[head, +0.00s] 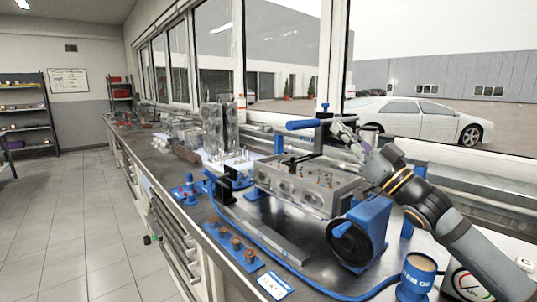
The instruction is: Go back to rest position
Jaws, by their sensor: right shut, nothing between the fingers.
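My right arm comes in from the lower right. Its gripper (343,131) is shut and empty, held above the right end of the grey cylinder head (300,187), close to the blue-handled tool (305,125). I cannot tell whether the fingers touch anything there. The cylinder head rests among blue stands on the metal workbench. My left gripper does not show in the head view.
A blue stand with a black wheel (350,243) and a blue-banded cup (417,275) are near the right arm. A blue rail with copper-coloured parts (235,245) lies at the bench's front edge. Windows line the back. The floor (75,220) at left is clear.

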